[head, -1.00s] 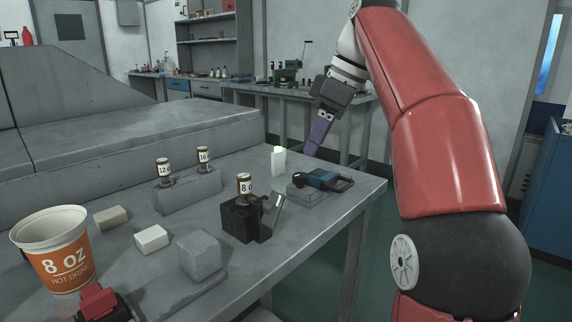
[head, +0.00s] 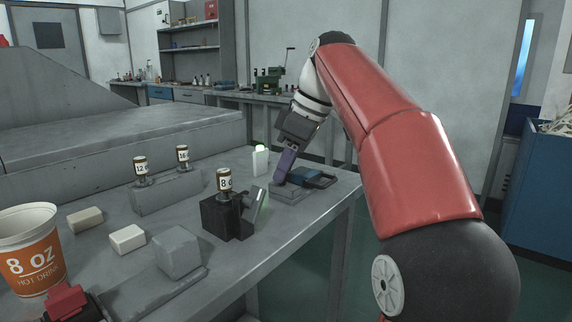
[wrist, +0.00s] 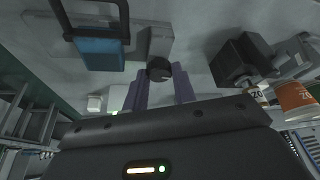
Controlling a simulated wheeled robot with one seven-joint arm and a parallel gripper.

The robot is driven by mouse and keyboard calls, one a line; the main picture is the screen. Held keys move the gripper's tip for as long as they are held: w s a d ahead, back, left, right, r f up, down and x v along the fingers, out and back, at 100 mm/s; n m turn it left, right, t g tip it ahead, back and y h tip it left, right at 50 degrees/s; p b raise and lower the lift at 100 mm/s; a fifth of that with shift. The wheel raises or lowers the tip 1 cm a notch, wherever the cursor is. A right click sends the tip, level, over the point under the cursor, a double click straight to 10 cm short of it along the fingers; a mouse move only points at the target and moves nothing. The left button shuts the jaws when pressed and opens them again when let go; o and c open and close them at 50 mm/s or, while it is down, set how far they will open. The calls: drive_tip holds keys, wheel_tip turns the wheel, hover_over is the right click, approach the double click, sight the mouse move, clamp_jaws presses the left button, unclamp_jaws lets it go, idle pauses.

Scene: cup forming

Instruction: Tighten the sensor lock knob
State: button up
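A black round knob (wrist: 159,69) shows in the wrist view at the edge of a grey block (wrist: 155,40). My gripper (wrist: 160,80) has two purple fingers, spread apart, with the knob seen between their tips. A gap shows, and I cannot tell whether either finger touches the knob. In the head view my gripper (head: 283,178) points down at the left end of the grey base (head: 290,196), beside a blue and black device (head: 312,177). The knob is hidden behind the fingers there. The blue device (wrist: 98,50) is at the upper left of the wrist view.
A black fixture (head: 215,215) holding a labelled vial (head: 224,180) stands left of my gripper. A white bottle (head: 261,160) stands close behind it. Grey blocks and an orange paper cup (head: 32,262) are farther left. The table's right edge is near.

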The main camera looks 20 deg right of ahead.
drive_tip(key=c, duration=0.4)
drive_tip(key=shift+m, duration=0.4)
drive_tip(key=m, duration=0.2)
drive_tip(key=m+t+h+p, duration=0.1)
drive_tip(key=m, duration=0.1)
drive_tip(key=shift+s+a+r+m+t, duration=0.1)
drive_tip(key=shift+s+a+m+t, duration=0.1)
drive_tip(key=shift+m+t, duration=0.1)
drive_tip(key=m+h+p, duration=0.1)
drive_tip(key=m, duration=0.1)
drive_tip(key=m+h+p, duration=0.1)
drive_tip(key=m, duration=0.1)
drive_tip(key=shift+a+t, duration=0.1)
drive_tip(key=shift+t, duration=0.2)
drive_tip(key=m+h, duration=0.1)
drive_tip(key=m, duration=0.1)
drive_tip(key=m+p, duration=0.1)
drive_tip(key=m, duration=0.2)
drive_tip(key=shift+a+h, duration=0.15)
drive_tip(key=shift+h, duration=0.25)
drive_tip(key=m+h, duration=0.1)
drive_tip(key=m, duration=0.1)
drive_tip(key=m+g, duration=0.1)
drive_tip(key=m, duration=0.2)
drive_tip(key=shift+w+a+h, duration=0.1)
drive_tip(key=shift+h, duration=0.3)
